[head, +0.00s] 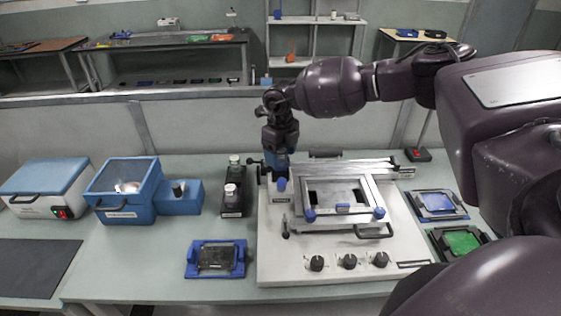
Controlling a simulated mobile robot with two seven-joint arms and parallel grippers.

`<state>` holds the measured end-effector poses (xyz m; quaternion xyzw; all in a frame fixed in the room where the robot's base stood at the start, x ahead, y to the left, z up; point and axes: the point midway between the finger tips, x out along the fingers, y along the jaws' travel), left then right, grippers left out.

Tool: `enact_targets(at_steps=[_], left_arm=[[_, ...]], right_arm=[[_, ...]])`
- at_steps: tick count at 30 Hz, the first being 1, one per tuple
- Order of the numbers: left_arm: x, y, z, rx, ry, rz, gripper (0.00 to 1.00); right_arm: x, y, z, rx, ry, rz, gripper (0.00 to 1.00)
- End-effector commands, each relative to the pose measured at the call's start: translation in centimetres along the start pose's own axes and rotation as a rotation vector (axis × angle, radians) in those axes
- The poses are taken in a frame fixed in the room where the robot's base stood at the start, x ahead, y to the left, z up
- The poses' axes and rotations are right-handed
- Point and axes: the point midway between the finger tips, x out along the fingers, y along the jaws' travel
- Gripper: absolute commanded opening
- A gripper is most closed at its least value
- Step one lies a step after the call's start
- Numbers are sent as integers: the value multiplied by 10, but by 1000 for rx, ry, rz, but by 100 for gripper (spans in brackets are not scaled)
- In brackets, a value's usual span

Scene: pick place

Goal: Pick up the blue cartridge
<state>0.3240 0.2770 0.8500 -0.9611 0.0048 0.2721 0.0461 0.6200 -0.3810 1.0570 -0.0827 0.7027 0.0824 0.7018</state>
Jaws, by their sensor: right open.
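A blue cartridge-like frame with a dark centre (216,259) lies flat on the bench, left of the white machine (330,265). A second blue piece, a blue plate in a dark frame (437,203), lies right of the machine. I cannot tell from the picture alone which one is the named cartridge. My right arm reaches in from the right across the back. My right gripper (278,170) points down near the machine's back left corner, apart from both blue pieces. It is open; its fingertips are small and hard to make out. My left gripper is not in view.
A green plate in a dark frame (461,241) lies at the right. A dark holder with bottles (233,195) stands left of the machine. A blue box with a clear lid (124,188) and a blue-lidded box (47,188) stand further left.

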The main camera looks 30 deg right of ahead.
Motion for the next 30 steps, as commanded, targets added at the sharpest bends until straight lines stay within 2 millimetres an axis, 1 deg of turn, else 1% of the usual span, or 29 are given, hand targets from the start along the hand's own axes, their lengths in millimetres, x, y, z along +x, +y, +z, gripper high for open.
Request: enact_targets(at_steps=[4, 12, 14, 24, 25, 30], left_arm=[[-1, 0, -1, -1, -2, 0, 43], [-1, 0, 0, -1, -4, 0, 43], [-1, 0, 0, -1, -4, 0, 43], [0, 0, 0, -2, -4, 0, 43], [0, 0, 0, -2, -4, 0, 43], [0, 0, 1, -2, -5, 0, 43]], right_arm=[[13, 1, 0, 0, 0, 1, 69], [16, 0, 0, 0, -1, 0, 69], [16, 0, 0, 0, -1, 0, 61], [15, 0, 0, 0, -1, 0, 9], [14, 0, 0, 0, -2, 0, 7], [14, 0, 1, 0, -3, 0, 7]])
